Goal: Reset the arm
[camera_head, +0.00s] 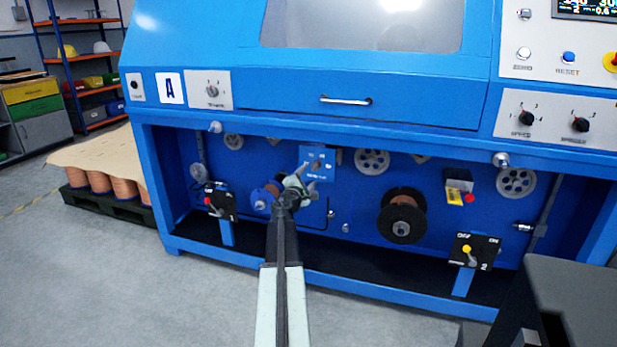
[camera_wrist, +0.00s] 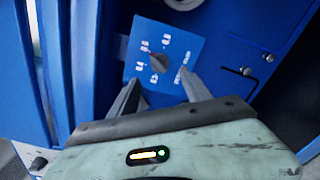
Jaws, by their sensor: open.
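My arm reaches forward from the bottom of the head view toward the recessed lower bay of the blue machine (camera_head: 300,100). My gripper (camera_head: 308,186) is in front of a blue dial plate (camera_head: 313,158). In the wrist view the two grey fingers of my gripper (camera_wrist: 158,92) stand apart with nothing between them. Beyond them is the same dial plate (camera_wrist: 172,42), with a dark knob (camera_wrist: 159,70) and white markings around it. The fingers appear short of the knob; the exact gap cannot be told. Part of the panel behind my arm is hidden.
A copper wire spool (camera_head: 403,214) is right of my gripper. Switch boxes stand at left (camera_head: 220,203) and right (camera_head: 474,250) of the bay. White pulleys (camera_head: 372,161) line its back panel. A blue frame beam (camera_head: 330,287) runs along the bottom. Grey floor (camera_head: 120,275) is clear at left.

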